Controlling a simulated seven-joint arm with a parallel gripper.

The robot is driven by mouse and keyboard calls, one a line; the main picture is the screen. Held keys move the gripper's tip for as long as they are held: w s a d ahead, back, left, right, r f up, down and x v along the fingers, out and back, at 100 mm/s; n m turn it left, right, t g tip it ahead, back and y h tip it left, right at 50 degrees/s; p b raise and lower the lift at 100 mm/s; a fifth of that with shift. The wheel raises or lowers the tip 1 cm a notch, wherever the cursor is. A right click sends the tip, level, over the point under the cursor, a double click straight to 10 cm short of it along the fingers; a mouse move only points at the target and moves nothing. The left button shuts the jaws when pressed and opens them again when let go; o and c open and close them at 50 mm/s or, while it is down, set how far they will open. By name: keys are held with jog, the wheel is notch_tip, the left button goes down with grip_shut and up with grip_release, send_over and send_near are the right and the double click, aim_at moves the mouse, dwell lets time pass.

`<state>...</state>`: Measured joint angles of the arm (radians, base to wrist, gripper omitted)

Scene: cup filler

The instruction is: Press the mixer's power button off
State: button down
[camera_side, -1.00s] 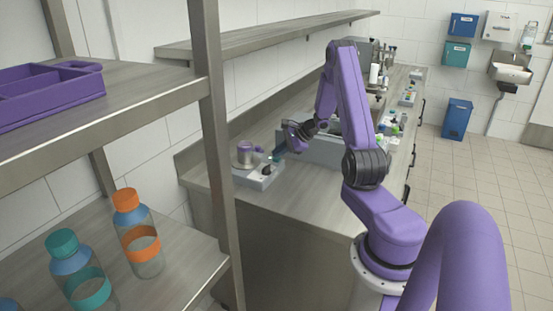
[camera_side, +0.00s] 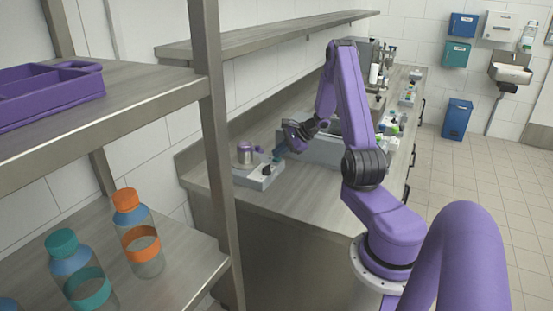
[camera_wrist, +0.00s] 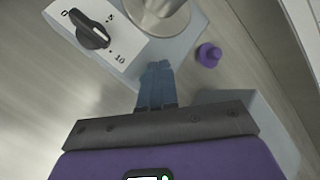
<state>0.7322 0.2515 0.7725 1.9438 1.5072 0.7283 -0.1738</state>
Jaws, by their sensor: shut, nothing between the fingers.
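In the wrist view the dial (camera_wrist: 90,29) shows on a white panel marked 0, 5 and 10, beside the metal cup (camera_wrist: 157,14). My gripper (camera_side: 279,155) is at the mixer's right end. In the wrist view my gripper's blue fingers (camera_wrist: 157,70) are shut and empty, their tips at the mixer's edge. I cannot make out the power button; the fingers may hide it.
A small purple piece (camera_wrist: 208,55) sits right of the fingertips in the wrist view. A long grey box (camera_side: 312,151) stands right behind my gripper. Small bottles and items (camera_side: 392,125) stand farther along the bench. Bare bench lies in front of the mixer.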

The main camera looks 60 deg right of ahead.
aim_at(279, 159)
jog(key=shift+r, duration=0.4)
jog(key=shift+r, duration=0.1)
notch_tip(279, 159, up, 6)
jog(key=shift+f, duration=0.1)
dwell(0.5)
jog(key=shift+a, duration=0.1)
